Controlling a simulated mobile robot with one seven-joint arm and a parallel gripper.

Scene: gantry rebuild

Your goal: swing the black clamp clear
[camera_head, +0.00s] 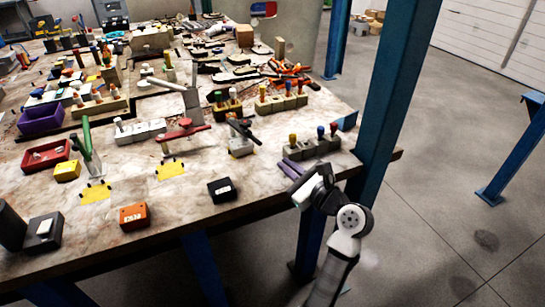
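The black clamp (241,131) sits on a small pale block near the middle of the table, its dark arm slanting down to the right. My gripper (288,168) is over the table's right front edge, to the right of and nearer than the black clamp, and apart from it. Its two purplish fingers point up and left with a narrow gap between them, and nothing shows in the gap. A red clamp (186,131) lies to the left of the black clamp. A green clamp (87,140) stands farther left.
A grey block with coloured pegs (312,149) stands just beyond my gripper. A black box (221,190) and an orange box (134,216) lie near the front edge. A blue post (390,90) rises at the table's right side.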

